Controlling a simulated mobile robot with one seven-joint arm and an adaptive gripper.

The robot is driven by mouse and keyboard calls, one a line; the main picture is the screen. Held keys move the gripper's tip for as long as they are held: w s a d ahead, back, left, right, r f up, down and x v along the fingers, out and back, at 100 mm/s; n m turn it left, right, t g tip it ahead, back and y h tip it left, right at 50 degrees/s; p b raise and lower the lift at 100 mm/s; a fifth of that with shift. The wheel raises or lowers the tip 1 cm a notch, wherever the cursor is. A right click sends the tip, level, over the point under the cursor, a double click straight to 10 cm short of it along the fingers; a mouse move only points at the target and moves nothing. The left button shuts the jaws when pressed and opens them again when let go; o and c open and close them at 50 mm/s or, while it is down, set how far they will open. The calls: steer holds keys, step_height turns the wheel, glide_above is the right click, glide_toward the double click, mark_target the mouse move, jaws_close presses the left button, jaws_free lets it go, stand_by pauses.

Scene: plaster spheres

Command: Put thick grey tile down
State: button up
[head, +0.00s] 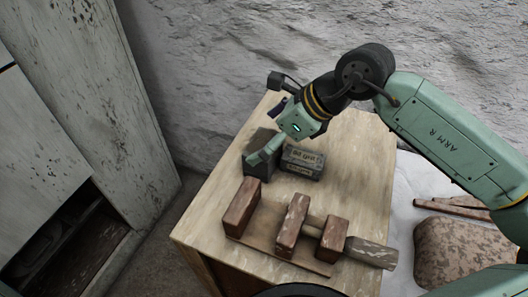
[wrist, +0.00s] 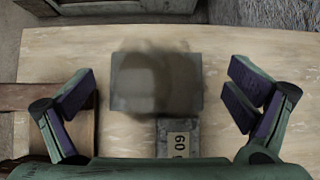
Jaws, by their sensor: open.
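The thick grey tile (wrist: 190,100) lies flat on the wooden table in the wrist view, with a dark blurred round patch over its middle. In the head view a dark grey shape that looks like it (head: 259,137) is partly hidden by my gripper (head: 266,133). In the wrist view my gripper (wrist: 161,78) is wide open. Its purple-padded fingers stand apart on either side of the tile, with visible gaps and no contact. Nothing is held.
A grey block labelled 60 (head: 303,162) sits close beside the tile, and also shows in the wrist view (wrist: 178,148). A worn reddish-brown wooden clamp (head: 292,222) occupies the table's front. Bare tabletop (head: 352,150) lies to the right. A rough wall stands behind.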

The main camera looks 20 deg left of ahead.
steer(key=shift+d+f+p+x, duration=0.15)
steer(key=shift+p+x, duration=0.1)
steer(key=shift+x, duration=1.1)
steer(key=shift+d+f+p+x, duration=0.15)
steer(key=shift+p+x, duration=0.1)
steer(key=shift+x, duration=1.1)
steer(key=shift+s+r, duration=0.1)
steer(key=shift+s, duration=0.1)
steer(key=shift+c, duration=0.4)
steer(key=shift+s, duration=0.1)
steer(key=c, duration=1.7)
steer(key=shift+c, duration=0.7)
